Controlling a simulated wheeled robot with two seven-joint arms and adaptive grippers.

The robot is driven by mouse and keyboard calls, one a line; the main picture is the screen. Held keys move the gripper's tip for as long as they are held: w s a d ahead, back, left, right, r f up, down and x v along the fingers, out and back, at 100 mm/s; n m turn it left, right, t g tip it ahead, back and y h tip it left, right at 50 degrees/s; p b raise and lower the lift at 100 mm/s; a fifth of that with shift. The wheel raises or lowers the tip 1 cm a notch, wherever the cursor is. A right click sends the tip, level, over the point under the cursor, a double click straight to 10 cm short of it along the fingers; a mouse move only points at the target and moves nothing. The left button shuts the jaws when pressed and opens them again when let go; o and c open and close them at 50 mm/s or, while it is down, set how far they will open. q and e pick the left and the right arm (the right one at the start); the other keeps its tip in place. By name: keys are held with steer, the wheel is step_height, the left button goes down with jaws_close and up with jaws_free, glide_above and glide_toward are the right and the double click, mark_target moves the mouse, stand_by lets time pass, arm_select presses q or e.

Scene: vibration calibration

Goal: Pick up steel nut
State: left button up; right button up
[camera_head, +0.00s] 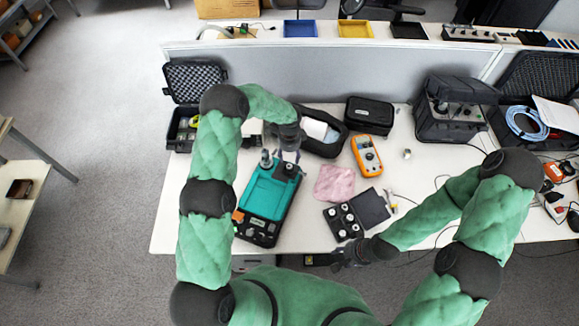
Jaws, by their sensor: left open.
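A small silvery metal piece (407,154) lies on the white table right of the orange multimeter; it may be the steel nut, but it is too small to tell. My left gripper (287,158) is open and points down over the far end of the teal device (270,192). Small grey metal parts (266,160) stand at that end beside the fingers; whether one is a nut, or touches the fingers, I cannot tell. My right gripper (345,258) is low at the table's front edge, far from the silvery piece; its fingers are too dark to read.
An orange multimeter (367,156), a pink cloth (335,183) and an open black case with round parts (343,222) lie mid-table. Black cases (369,114) stand along the back near the grey divider (350,73). Cables run across the right side.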

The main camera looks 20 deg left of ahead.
mark_target(288, 166)
arm_select(q)
steer(key=shift+w+f, duration=0.1)
steer(key=shift+f, duration=0.65)
steer(key=f, duration=0.1)
steer(key=s+f, duration=0.1)
steer(key=f, duration=0.1)
steer(key=shift+a+f+p, duration=0.15)
steer(key=shift+f+p, duration=0.15)
steer(key=shift+p, duration=0.1)
steer(key=shift+w+f, duration=0.15)
steer(key=shift+f, duration=0.55)
jaws_close()
